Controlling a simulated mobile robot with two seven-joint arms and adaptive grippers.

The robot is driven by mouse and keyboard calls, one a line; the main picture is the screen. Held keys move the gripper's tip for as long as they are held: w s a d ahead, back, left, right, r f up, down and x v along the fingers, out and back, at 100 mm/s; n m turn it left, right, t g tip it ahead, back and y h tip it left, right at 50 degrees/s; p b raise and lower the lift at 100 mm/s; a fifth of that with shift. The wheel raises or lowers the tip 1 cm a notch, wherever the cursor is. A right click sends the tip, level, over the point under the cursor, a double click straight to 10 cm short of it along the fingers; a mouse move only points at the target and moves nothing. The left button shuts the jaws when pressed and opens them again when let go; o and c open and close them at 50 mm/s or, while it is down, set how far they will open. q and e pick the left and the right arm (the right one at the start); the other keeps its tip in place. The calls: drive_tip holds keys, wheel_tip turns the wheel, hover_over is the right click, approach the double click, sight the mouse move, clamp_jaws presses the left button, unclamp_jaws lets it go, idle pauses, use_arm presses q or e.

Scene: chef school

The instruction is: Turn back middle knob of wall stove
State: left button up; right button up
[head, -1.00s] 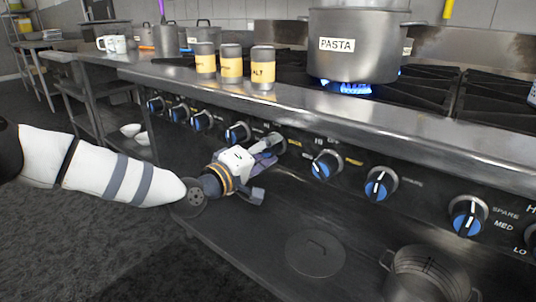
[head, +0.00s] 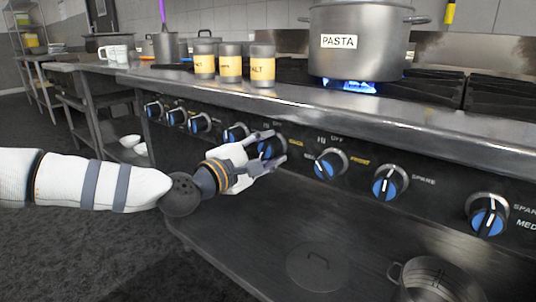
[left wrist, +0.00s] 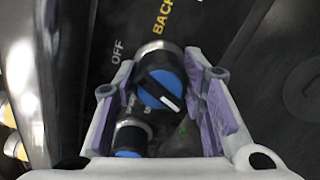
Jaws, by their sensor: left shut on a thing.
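The row of black stove knobs with blue faces runs along the stove's dark front panel. One knob (head: 267,149), just left of a yellow label, sits between the fingers of my left gripper (head: 270,150), one finger above it and one below. In the left wrist view this knob (left wrist: 160,90) stands between the purple finger pads of my left gripper (left wrist: 161,85), shut on it. Its white mark points to the lower right. Labels OFF and BACK show beside it; the rest of the yellow label is cut off. My right gripper is not in view.
Neighbouring knobs (head: 331,163) and (head: 236,133) stand close on both sides. Above, a PASTA pot (head: 360,60) stands over a blue flame (head: 347,87), with several labelled jars (head: 262,66) on the ledge. A lower shelf (head: 250,235) holds a lid and a pot (head: 436,280).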

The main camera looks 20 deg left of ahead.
use_arm(q)
drive_tip(key=shift+n, duration=0.4)
drive_tip(key=o, duration=1.2)
drive_tip(key=shift+c, duration=0.2)
drive_tip(key=v, duration=1.2)
drive_tip(key=shift+r, duration=0.15)
